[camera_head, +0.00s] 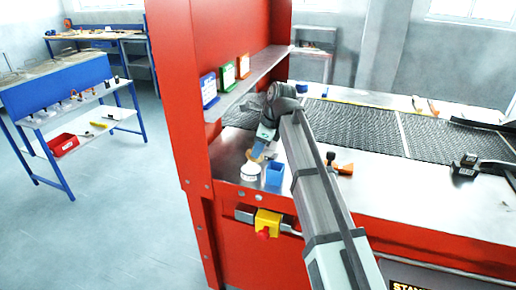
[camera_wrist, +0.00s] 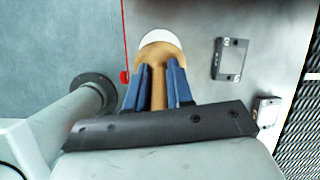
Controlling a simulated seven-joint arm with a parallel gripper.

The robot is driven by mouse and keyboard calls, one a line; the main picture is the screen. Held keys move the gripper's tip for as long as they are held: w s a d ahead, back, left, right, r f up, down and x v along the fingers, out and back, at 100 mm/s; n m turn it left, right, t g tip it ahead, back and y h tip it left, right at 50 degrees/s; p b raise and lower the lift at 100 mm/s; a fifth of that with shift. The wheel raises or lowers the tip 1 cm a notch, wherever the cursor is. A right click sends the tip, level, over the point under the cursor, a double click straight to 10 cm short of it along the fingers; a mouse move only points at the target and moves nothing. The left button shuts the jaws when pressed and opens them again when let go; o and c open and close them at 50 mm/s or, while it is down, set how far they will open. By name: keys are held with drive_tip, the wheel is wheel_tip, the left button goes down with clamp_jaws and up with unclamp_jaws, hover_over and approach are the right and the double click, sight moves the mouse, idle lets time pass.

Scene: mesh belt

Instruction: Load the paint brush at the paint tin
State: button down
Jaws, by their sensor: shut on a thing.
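My gripper (camera_wrist: 158,90) is shut on the wooden handle of the paint brush (camera_wrist: 158,72), its blue fingers on both sides of it. The brush points away from the wrist, its wide tan part just past the fingertips.
A red post (camera_head: 180,100) and a shelf (camera_head: 250,85) with several coloured cards rise close to my gripper. The mesh belt (camera_head: 355,125) lies behind. An orange thing (camera_head: 345,168) lies right of my arm.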

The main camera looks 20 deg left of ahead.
drive_tip(key=shift+f, duration=0.5)
idle(1.3)
drive_tip(key=shift+r, duration=3.5)
